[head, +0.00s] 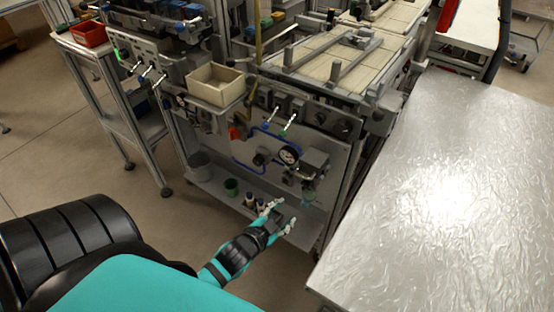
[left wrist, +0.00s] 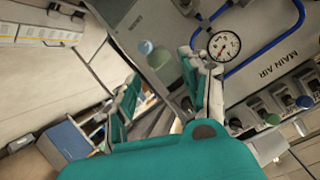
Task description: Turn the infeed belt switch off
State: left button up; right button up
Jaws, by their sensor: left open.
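I cannot read which control is the infeed belt switch. In the left wrist view, controls with a green knob (left wrist: 272,119) and a blue knob (left wrist: 304,102) show at the lower right, near the words "MAIN AIR". My left gripper (head: 282,213) is open and empty, low in front of the panel and below these controls. Its fingers also show in the left wrist view (left wrist: 165,88). My right gripper is not in view.
A beige bin (head: 216,86) juts out at the upper left. A green cup (head: 231,187) and small bottles stand on the lower shelf. A shiny metal table (head: 450,190) stands right.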

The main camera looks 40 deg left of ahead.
pick_arm(q)
jog(key=s+d+f+g, duration=0.1)
jog(key=s+f+g, duration=0.1)
jog(key=f, duration=0.8)
jog(key=shift+s+f+n+g+p, duration=0.3)
jog(key=shift+s+g+p, duration=0.15)
jog(key=shift+s, duration=0.35)
jog(key=s+d+f+n+g+h+p, duration=0.15)
jog(key=s+f+g, duration=0.35)
jog(key=s+f, duration=1.1)
jog(key=s+f+g+p, duration=0.1)
jog(key=s+f+g, duration=0.3)
jog(key=s, duration=1)
notch_tip(320, 180, down, 4)
jog(key=shift+s+d+r+y, duration=0.1)
jog(key=shift+s+d+y, duration=0.25)
jog(key=shift+d, duration=0.1)
jog(key=shift+g, duration=0.25)
